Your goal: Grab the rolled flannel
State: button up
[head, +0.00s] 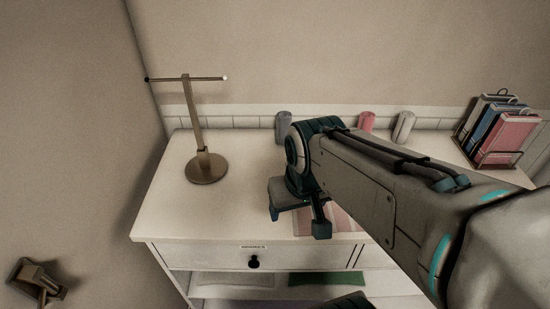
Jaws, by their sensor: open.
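Three rolled cloths that look like flannels stand upright along the back of the white dresser top. One is dark grey (283,126), one is pink (367,121) and one is light grey (404,127). Part of the pink roll is hidden behind my arm. My gripper (298,221) is open and points down over the front of the dresser, nearer than the rolls and apart from them. Its jaws look empty. A pink folded cloth or mat (341,223) lies beneath it, partly hidden by my gripper and arm.
The white dresser (150,213) has a drawer with a dark knob (253,262) and open shelves holding a green cloth (325,279). A brass T-shaped stand (187,120) stands at left. A wire rack (468,148) of coloured items is at right. The top between stand and gripper is clear.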

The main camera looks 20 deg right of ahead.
aim_at(404, 121)
jog(key=z, duration=1.55)
jog(key=k, duration=1)
jog(key=z, duration=0.95)
jog(key=i, duration=1.1)
jog(key=u, duration=1.15)
jog(key=i, duration=0.4)
jog(key=u, duration=0.45)
